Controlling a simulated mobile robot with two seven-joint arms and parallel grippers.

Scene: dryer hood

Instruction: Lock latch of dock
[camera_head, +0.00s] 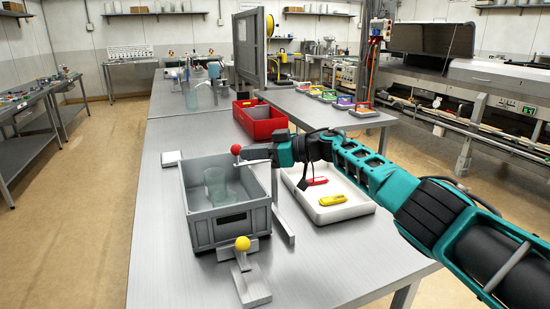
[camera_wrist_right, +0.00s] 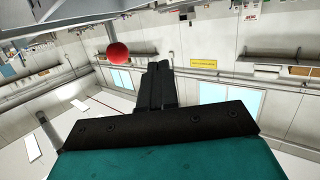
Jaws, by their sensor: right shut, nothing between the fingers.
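A grey crate (camera_head: 228,227) sits on the metal table with a clear glass beaker in it. A red ball knob (camera_head: 236,149) stands at the crate's far right side, by a grey upright bracket (camera_head: 283,222). A yellow ball knob (camera_head: 242,243) sits on a metal lever and block (camera_head: 250,284) at the crate's near side. My right gripper (camera_head: 250,155) reaches in from the right, shut and empty, close to the red knob. In the right wrist view its shut fingers (camera_wrist_right: 158,84) are beside the red knob (camera_wrist_right: 118,53); I cannot tell whether they touch. My left gripper is out of view.
A white tray (camera_head: 333,215) with a red and a yellow tool lies under my right arm. A red bin (camera_head: 260,122) stands behind the crate. A small flat plate (camera_head: 171,158) lies at the crate's left. The table's front left is clear.

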